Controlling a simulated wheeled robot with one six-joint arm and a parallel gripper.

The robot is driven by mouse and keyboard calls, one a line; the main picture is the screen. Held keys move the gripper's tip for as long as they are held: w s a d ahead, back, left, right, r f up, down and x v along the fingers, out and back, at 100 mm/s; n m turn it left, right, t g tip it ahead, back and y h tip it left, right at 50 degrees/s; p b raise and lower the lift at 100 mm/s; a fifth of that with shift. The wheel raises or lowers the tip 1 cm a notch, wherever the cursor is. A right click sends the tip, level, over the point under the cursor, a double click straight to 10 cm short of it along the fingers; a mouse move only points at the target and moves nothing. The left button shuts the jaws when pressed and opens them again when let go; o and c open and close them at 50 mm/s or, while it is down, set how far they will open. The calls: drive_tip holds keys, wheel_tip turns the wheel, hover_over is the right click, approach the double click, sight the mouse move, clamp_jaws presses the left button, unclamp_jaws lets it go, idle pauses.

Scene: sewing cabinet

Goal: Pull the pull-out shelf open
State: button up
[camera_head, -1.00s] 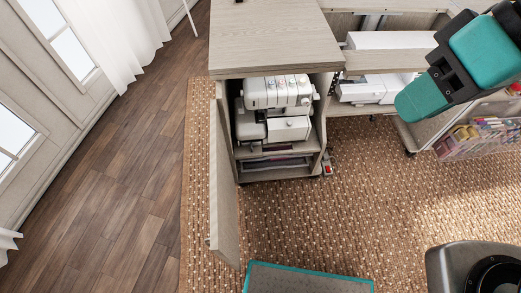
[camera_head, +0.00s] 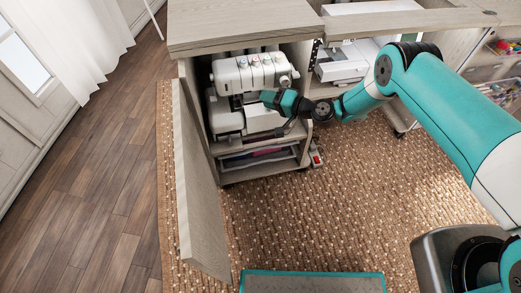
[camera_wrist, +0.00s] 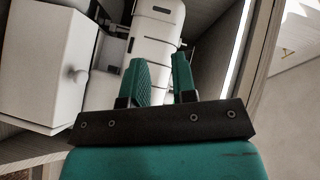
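The pull-out shelf seems to be the grey wooden board (camera_head: 262,147) under the white sewing machine (camera_head: 232,76), inside the open cabinet bay. I cannot tell whether it is pulled out at all. My gripper (camera_head: 273,99) is at the bay's opening, in front of the machine and above the board. In the wrist view, my gripper (camera_wrist: 159,58) has its two teal fingers apart with nothing held between them. White machine parts (camera_wrist: 153,38) lie beyond the fingers. A white box with a round knob (camera_wrist: 45,75) is at the left. Contact with the machine cannot be told.
The cabinet door (camera_head: 195,180) stands open at the left. A lower compartment (camera_head: 258,160) holds flat items. A small pedal-like object (camera_head: 316,156) sits on the rug beside the cabinet. The rug (camera_head: 300,220) in front is mostly clear. The cabinet top (camera_head: 240,25) overhangs the bay.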

drive_tip(key=s+d+f+m+t+b, duration=0.1)
drive_tip(key=s+f+m+t, duration=0.1)
drive_tip(key=f, duration=0.5)
drive_tip(key=s+d+f+m+t+b, duration=0.1)
drive_tip(key=s+d+f+m, duration=0.1)
drive_tip(key=f, duration=0.5)
drive_tip(key=m+t+h+b, duration=0.3)
drive_tip(key=m+t, duration=0.1)
drive_tip(key=m, duration=0.1)
approach(261, 145)
drive_tip(key=shift+b+x, duration=5.4)
drive_tip(key=shift+b, duration=7)
drive_tip(key=shift+f, duration=0.1)
clamp_jaws()
